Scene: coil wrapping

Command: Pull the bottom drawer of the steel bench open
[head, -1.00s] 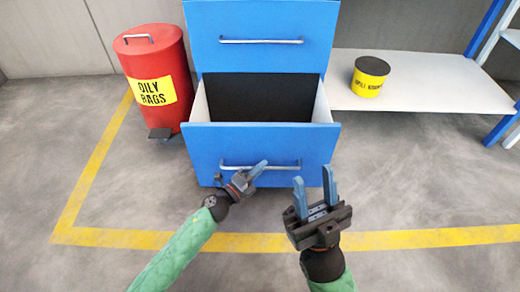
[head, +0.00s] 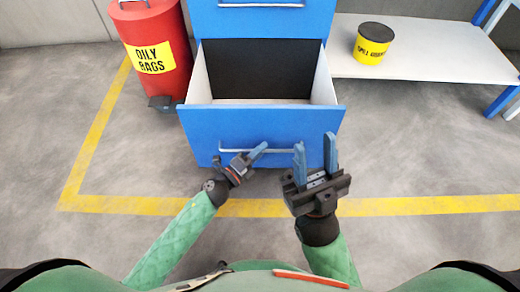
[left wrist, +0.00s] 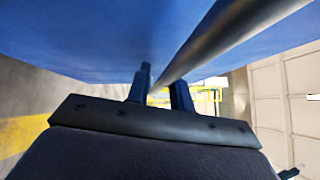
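The blue bottom drawer (head: 225,122) of the bench stands well out from the blue cabinet above it, with its white side walls and pale floor showing and nothing visible inside. Its metal bar handle (head: 281,151) crosses the front. My left gripper (head: 260,149) is at the handle. In the left wrist view the bar (left wrist: 215,35) passes between the two fingers (left wrist: 161,88), which appear closed around it. My right gripper (head: 316,150) is open and empty, in front of the right part of the drawer front, its fingers pointing up in the picture.
A red oily-rags bin (head: 153,50) stands left of the drawer. A yellow tub (head: 372,46) sits on a low white shelf (head: 430,55) at the right. A yellow line (head: 420,205) crosses the grey floor.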

